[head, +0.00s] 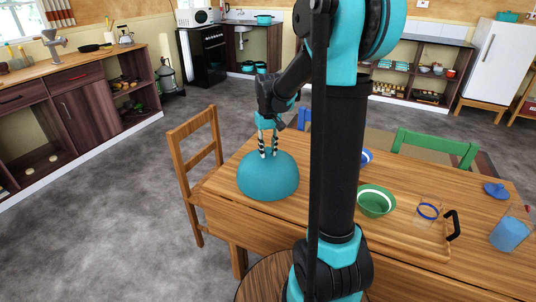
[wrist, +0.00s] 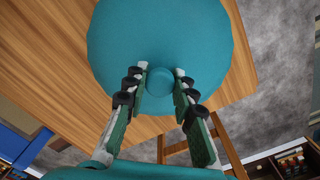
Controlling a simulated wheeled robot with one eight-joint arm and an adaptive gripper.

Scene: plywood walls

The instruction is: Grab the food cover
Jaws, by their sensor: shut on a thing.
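The food cover (head: 268,177) is a teal dome near the left end of the wooden table in the head view. In the wrist view the dome (wrist: 160,35) fills the upper middle, with its round knob (wrist: 160,81) between the fingers. My gripper (head: 268,152) comes down from above the dome. Its two fingers are shut on the knob, one on each side, as the wrist view of my gripper (wrist: 160,85) shows. I cannot tell whether the cover's rim touches the table. What is under the cover is hidden.
My arm hides part of the tabletop. Open floor lies left.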

